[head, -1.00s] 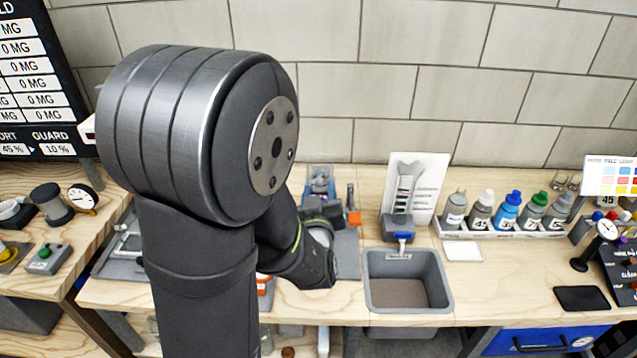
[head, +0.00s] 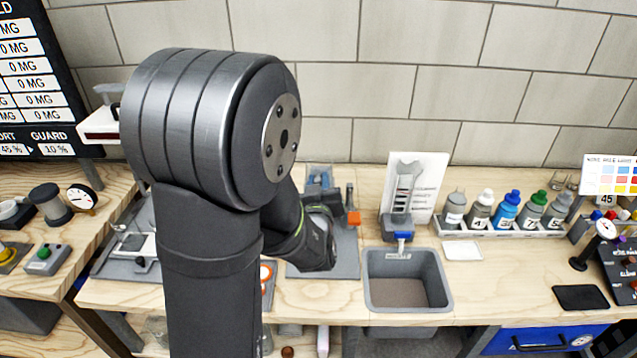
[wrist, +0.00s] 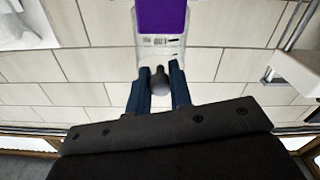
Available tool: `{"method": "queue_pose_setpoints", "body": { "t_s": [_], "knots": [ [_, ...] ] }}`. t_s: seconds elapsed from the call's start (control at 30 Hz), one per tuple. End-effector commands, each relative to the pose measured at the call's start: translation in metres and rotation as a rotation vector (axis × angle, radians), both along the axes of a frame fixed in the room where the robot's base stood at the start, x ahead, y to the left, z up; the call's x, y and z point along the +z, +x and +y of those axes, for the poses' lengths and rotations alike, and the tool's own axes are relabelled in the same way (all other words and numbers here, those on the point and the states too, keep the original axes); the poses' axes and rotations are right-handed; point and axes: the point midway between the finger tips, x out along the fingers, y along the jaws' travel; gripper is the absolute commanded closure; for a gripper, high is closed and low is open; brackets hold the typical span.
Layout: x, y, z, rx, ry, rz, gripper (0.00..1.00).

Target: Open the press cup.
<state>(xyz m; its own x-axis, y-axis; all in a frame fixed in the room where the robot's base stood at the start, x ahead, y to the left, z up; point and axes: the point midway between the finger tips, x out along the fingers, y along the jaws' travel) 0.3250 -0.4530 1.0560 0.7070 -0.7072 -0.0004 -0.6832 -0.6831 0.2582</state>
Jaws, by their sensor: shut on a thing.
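My gripper (wrist: 159,82) shows in the wrist view as two blue fingers, shut on a small dark grey rounded knob (wrist: 160,84). Just beyond it is a clear or whitish holder (wrist: 160,45) with a purple block (wrist: 162,15) at the top edge of the picture. I cannot tell which part is the press cup or whether it is open. In the head view my arm hides the fingers and what they hold.
A grey bin (head: 408,280) is set into the bench to the right of my wrist. Several bottles (head: 507,210) stand in a rack farther right. A white card (head: 415,185) leans near the wall.

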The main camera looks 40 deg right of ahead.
Motion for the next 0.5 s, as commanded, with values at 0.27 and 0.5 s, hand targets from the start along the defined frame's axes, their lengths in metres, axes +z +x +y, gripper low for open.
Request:
{"method": "queue_pose_setpoints", "body": {
  "t_s": [0.27,0.5],
  "knots": [
    [0.006,0.002,-0.002,0.000,0.023,0.024,1.00],
    [0.021,0.007,-0.007,-0.001,0.095,0.099,1.00]
  ]
}}
